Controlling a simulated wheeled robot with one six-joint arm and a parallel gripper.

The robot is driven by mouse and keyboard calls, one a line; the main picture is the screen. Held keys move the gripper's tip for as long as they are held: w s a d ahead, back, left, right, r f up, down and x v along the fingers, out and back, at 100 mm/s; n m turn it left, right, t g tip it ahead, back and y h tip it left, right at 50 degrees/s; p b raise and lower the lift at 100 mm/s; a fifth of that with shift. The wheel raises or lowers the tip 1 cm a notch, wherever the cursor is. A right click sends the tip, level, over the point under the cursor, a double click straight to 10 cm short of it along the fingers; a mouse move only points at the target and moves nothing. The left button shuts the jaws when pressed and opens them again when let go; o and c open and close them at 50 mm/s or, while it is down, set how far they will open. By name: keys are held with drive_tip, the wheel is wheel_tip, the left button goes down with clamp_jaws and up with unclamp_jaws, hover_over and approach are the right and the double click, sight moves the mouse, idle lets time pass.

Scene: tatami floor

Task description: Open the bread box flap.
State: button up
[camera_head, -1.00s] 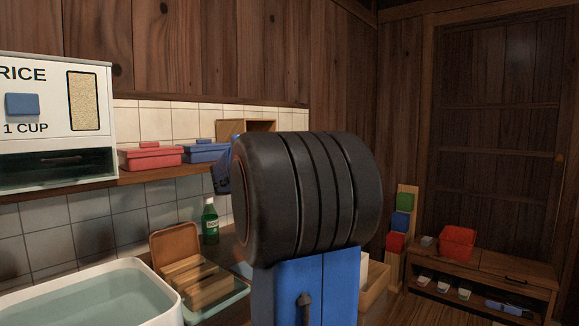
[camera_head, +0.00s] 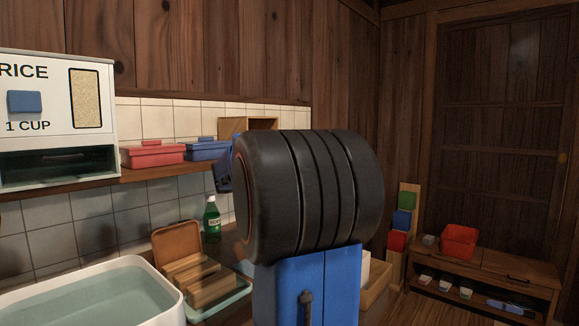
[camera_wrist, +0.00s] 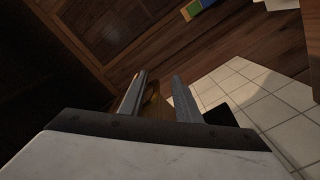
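A wooden box (camera_head: 233,125), probably the bread box, sits at the right end of the wall shelf in the head view. My black arm joint covers its lower right part, so I cannot make out its flap. In the wrist view my gripper (camera_wrist: 160,92) shows two grey fingers standing apart. A brown-amber thing (camera_wrist: 153,102) shows between them, nearer the left finger. I cannot tell what it is or whether it is touched.
The shelf (camera_head: 150,173) also bears a rice dispenser (camera_head: 50,85), a red box (camera_head: 152,155) and a blue box (camera_head: 205,151). Below are a water-filled sink (camera_head: 150,275), a rack (camera_head: 222,303) with wooden boards and a green bottle (camera_head: 211,220). A low cabinet (camera_head: 515,265) stands right.

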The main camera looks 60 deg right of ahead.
drive_tip(key=w+a, duration=0.2)
drive_tip(key=a, duration=1.5)
drive_tip(key=shift+a, duration=0.15)
drive_tip(key=shift+s, duration=0.1)
idle(0.3)
